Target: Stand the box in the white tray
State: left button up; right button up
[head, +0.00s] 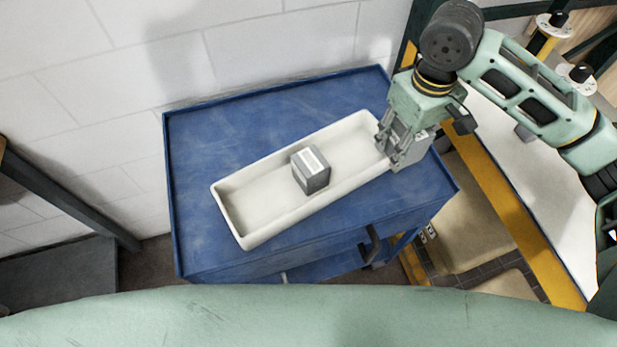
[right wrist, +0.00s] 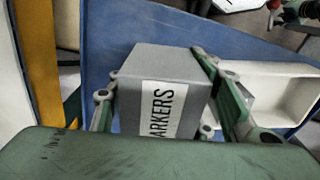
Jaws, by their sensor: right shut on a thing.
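My right gripper (head: 396,150) is shut on a grey box with a white label reading "ARKERS" in the right wrist view (right wrist: 185,75). This held box (head: 420,148) is partly hidden behind the fingers in the head view, at the right end of the white tray (head: 232,222). I cannot tell its exact height over the cart. The long white tray lies on the blue top and also shows in the right wrist view (right wrist: 285,80). A second grey box (head: 311,172) with a pale label stands near the tray's middle. My left gripper is not in view.
The blue cart top (head: 250,115) has bare room around the tray. A white block wall (head: 150,50) is behind it. A yellow-edged white table (head: 520,190) stands to the right, and a dark shelf frame (head: 75,195) to the left.

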aim_at(387, 145)
jog(key=shift+w+f+n, duration=0.2)
jog(key=shift+f+n, duration=0.4)
jog(key=shift+f, duration=0.2)
jog(key=a, duration=0.1)
jog(key=w+a+f, duration=0.1)
jog(key=shift+w+a+f, duration=0.1)
jog(key=shift+a+f, duration=0.15)
jog(key=shift+a, duration=0.1)
jog(key=w+a+f, duration=0.1)
jog(key=a, duration=0.1)
jog(key=w+a+f, duration=0.1)
jog(key=a+f, duration=0.1)
jog(key=a, duration=0.1)
jog(key=w+a+f+p, duration=0.1)
jog(key=a+f, duration=0.1)
jog(key=shift+w+a, duration=0.2)
jog(key=shift+w, duration=0.15)
jog(key=shift+w+a+f, duration=0.1)
jog(key=shift+a+f, duration=0.05)
jog(key=shift+f, duration=0.35)
notch_tip(387, 145, down, 3)
jog(key=shift+f+p, duration=0.2)
jog(key=shift+p, duration=0.1)
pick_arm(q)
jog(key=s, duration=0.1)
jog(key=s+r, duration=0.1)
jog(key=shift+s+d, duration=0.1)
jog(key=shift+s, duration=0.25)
